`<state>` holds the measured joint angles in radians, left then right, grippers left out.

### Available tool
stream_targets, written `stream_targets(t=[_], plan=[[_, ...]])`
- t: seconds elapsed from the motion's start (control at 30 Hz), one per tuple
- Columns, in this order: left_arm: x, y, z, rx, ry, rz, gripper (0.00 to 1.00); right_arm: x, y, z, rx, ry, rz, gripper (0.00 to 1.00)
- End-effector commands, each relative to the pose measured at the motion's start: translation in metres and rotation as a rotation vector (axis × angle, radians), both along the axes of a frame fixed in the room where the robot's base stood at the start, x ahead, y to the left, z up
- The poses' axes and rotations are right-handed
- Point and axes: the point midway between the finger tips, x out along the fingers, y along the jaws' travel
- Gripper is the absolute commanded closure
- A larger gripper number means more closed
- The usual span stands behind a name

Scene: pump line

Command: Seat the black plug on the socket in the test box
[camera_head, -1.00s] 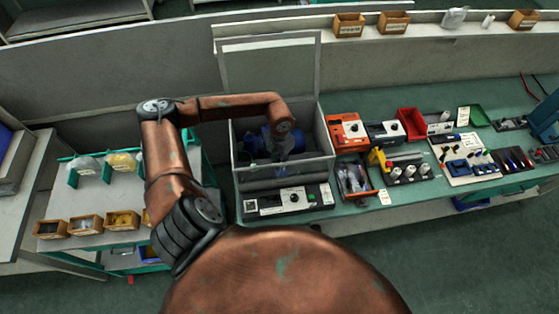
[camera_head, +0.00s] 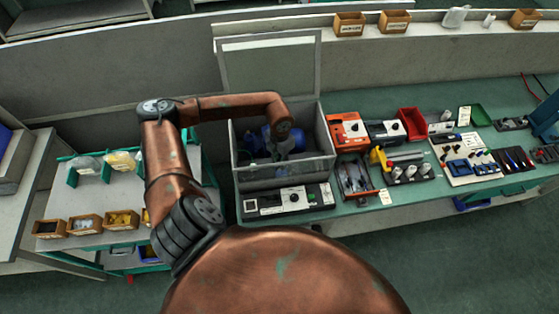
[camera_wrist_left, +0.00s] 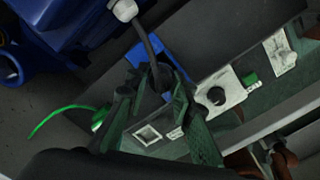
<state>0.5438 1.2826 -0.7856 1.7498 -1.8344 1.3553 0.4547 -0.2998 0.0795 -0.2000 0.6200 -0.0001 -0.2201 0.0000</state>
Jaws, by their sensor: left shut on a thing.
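The test box (camera_head: 238,150) is a grey box with its lid (camera_head: 268,75) raised at the back. A blue pump (camera_head: 256,140) sits inside it and fills the upper left of the left wrist view (camera_wrist_left: 60,25). My left gripper (camera_head: 284,148) reaches down into the box beside the pump. In the left wrist view its dark green fingers (camera_wrist_left: 160,98) are shut around the black plug (camera_wrist_left: 160,76). A black cable (camera_wrist_left: 146,40) runs from a pale gland (camera_wrist_left: 125,10) to the plug. The socket cannot be made out; the fingers cover that area. My right gripper is not in view.
A panel with a black knob (camera_head: 292,198) stands along the box's front. A loose green wire (camera_wrist_left: 55,112) lies left of the fingers. The box walls surround the gripper closely. Orange (camera_head: 347,130) and grey instruments stand on the bench to the right.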

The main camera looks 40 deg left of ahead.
Motion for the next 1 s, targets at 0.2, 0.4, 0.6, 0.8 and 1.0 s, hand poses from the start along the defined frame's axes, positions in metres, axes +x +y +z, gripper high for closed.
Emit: stream_targets(t=[0.2,0.4,0.6,0.8,1.0], plan=[[0.0002,0.0001,-0.0002,0.000,0.000,0.000,1.00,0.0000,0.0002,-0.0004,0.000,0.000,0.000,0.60],[0.0002,0.0000,-0.0040,0.000,0.000,0.000,1.00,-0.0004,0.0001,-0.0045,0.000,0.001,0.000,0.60],[0.0002,0.0000,-0.0063,0.000,0.000,0.000,1.00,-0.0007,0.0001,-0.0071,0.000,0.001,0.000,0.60],[0.0002,0.0000,-0.0057,0.000,0.000,0.000,1.00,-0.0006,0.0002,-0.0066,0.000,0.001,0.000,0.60],[0.0002,0.0000,-0.0060,0.000,0.000,0.000,1.00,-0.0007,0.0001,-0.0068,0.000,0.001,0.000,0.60]])
